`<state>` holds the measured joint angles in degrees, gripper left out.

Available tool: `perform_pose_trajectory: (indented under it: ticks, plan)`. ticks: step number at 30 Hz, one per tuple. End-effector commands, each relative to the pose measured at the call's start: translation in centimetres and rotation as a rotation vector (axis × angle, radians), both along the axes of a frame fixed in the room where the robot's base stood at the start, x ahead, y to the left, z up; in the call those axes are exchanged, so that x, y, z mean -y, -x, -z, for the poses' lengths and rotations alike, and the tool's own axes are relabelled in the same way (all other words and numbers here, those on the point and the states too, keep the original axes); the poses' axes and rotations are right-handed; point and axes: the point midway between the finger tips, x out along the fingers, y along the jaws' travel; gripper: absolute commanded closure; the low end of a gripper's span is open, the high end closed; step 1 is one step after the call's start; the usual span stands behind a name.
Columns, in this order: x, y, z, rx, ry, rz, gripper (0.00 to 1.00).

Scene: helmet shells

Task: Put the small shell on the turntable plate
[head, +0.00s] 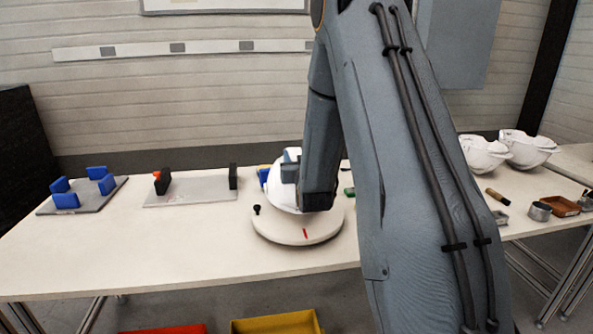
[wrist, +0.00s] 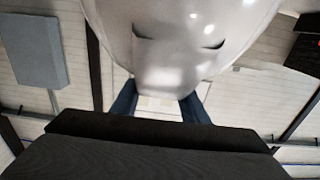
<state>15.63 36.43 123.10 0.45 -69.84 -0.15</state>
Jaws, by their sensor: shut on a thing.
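The small shell (head: 277,192) is white and glossy, partly hidden behind my arm in the head view. It fills the top of the wrist view (wrist: 180,40), with two dark slots in it. My gripper (head: 291,166) is shut on the shell; its two fingers (wrist: 158,98) meet the shell's near edge in the wrist view. The turntable plate (head: 278,231) is a pale round disc with a red mark and a black knob at its left. The shell is over the plate in the head view; I cannot tell whether it touches it.
Left on the table (head: 110,262) are a plate with blue blocks (head: 67,200) and a plate with black uprights (head: 195,190). Two white shells (head: 484,156) (head: 528,146) and small items stand at the right. Red (head: 165,329) and yellow (head: 275,324) bins sit below the front edge.

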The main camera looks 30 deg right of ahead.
Motion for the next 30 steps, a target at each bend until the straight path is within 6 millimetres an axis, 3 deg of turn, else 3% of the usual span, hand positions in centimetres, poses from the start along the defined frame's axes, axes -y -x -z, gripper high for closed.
perform_pose_trajectory:
  ticks: [10,24,25,28,30]
  plan:
    - [0.0,0.0,3.7,0.001,0.000,0.000,0.90]
    - [0.0,0.0,4.5,0.003,0.001,0.000,0.90]
    - [0.0,0.0,4.6,0.000,0.000,0.000,0.56]
    - [0.0,0.0,4.5,0.000,0.000,0.000,0.41]
    - [0.0,0.0,4.5,0.001,0.000,0.000,0.41]
